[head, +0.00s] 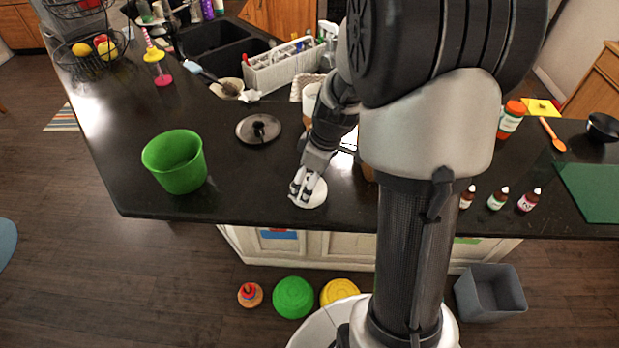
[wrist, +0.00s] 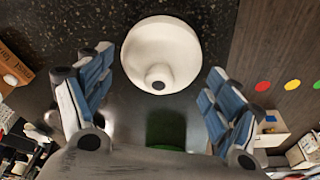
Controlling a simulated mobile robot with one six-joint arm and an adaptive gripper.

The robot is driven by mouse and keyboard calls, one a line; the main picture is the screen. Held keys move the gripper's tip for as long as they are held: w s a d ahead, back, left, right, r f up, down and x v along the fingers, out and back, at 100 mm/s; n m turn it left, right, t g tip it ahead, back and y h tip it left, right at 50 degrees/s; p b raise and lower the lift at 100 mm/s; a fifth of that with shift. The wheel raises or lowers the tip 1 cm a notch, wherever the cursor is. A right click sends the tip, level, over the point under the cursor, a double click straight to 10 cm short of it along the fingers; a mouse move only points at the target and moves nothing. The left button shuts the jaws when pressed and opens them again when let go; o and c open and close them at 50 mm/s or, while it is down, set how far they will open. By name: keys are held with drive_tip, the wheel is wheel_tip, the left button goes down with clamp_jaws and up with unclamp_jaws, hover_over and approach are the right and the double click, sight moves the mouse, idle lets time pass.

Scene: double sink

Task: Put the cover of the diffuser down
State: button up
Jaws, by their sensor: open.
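The white round cover of the diffuser (head: 317,195) is at the black counter's front edge, under my gripper (head: 304,185). In the wrist view the cover (wrist: 160,38) shows as a pale dome with a narrow neck and a small hole facing the camera. My gripper (wrist: 159,68) is open, with one blue-grey padded finger on each side of the cover and visible gaps between. The cover looks to be on the counter, and nothing is held. I cannot make out the rest of the diffuser; my arm hides part of the counter behind.
A green bin (head: 175,163) and a dark round lid (head: 258,129) stand left of my gripper. A white utensil caddy (head: 283,66) is behind. Counter between bin and gripper is clear.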

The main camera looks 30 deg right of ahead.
sight(319, 190)
drive_tip(key=shift+r, duration=0.1)
drive_tip(key=shift+r, duration=0.35)
drive_tip(key=p+v, duration=0.2)
drive_tip(key=v, duration=0.9)
drive_tip(key=s+a+r+m+t, duration=0.1)
drive_tip(key=s+a+r+m, duration=0.2)
drive_tip(key=s+a, duration=0.4)
drive_tip(key=s+a+r+m+t+h, duration=0.1)
drive_tip(key=s+a+r+m, duration=0.3)
drive_tip(key=s, duration=0.6)
drive_tip(key=a, duration=0.2)
drive_tip(key=shift+s+a+r, duration=0.15)
drive_tip(key=shift+a+r, duration=0.1)
drive_tip(key=shift+a, duration=0.15)
drive_tip(key=shift+f, duration=0.1)
wheel_tip(319, 190, down, 10)
drive_tip(key=b, duration=0.9)
drive_tip(key=shift+b, duration=0.35)
